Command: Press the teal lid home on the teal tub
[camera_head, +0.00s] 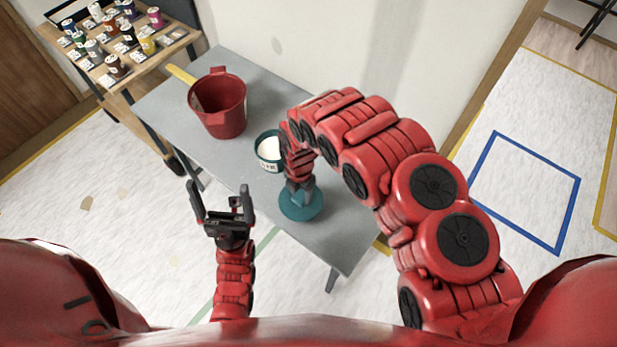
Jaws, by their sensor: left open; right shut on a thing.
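The teal tub (261,163) stands upright and uncovered on the grey table, with white contents showing inside. The teal lid (302,210) is a flat disc nearer to me, close to the table's front right edge and apart from the tub. My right gripper (298,194) comes down from above and is shut on the lid. Whether the lid touches the table I cannot tell. My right arm hides part of the tub's right side. My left gripper (221,193) is open and empty, in front of the table's front edge.
A red bucket (222,112) stands on the grey table (240,68), behind and left of the tub, with a yellow-handled tool (181,74) beside it. A wooden rack (160,47) with several small cans stands at the back left. The table's left front part is clear.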

